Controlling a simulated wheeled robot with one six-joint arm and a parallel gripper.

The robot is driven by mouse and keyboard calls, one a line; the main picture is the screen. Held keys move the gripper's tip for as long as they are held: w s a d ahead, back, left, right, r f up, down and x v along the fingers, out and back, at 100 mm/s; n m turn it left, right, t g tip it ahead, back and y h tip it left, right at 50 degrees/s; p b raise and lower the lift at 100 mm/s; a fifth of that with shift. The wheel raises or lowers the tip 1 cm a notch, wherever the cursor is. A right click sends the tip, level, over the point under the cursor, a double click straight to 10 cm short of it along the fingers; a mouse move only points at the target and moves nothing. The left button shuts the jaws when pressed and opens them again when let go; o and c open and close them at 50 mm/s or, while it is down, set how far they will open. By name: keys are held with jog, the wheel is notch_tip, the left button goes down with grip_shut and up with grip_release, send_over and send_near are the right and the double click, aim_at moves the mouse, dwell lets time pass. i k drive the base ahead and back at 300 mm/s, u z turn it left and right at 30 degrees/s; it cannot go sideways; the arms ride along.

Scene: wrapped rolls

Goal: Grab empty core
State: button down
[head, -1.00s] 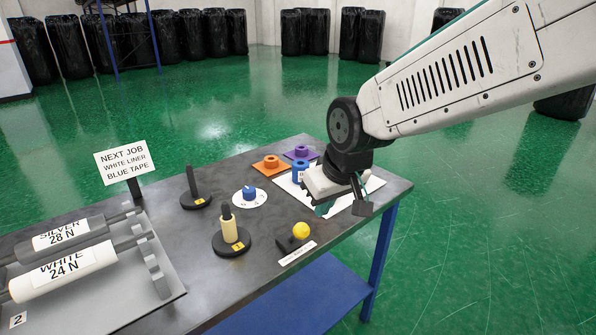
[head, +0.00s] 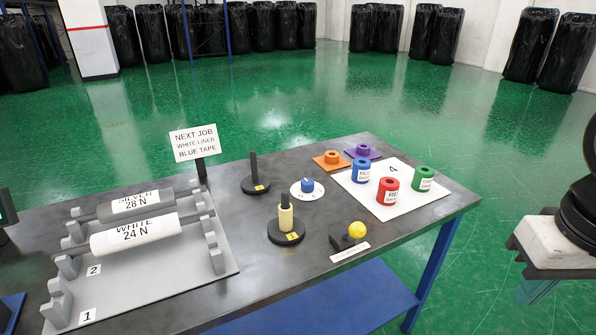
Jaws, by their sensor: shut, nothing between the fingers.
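A plain beige core (head: 286,219) stands upright around a dark post on a round black base (head: 287,238) with a yellow tag, near the middle of the table. A second post (head: 254,170) on a similar base stands bare behind it. My gripper (head: 538,290) is at the right edge of the head view, beyond the table's right end and well apart from the core. It is shut and empty, and partly cut off by the frame.
Blue (head: 361,172), red (head: 388,192) and green (head: 423,179) rolls stand on a white mat (head: 366,196). Orange (head: 331,160) and purple (head: 363,152) pieces lie behind. A blue knob (head: 307,186), yellow button (head: 357,230), white roll (head: 134,235), silver roll (head: 136,204) and sign (head: 195,143) share the table (head: 250,290).

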aim_at(286, 216)
jog(key=z, duration=3.1)
jog(key=k, duration=1.15)
jog(key=u, duration=1.65)
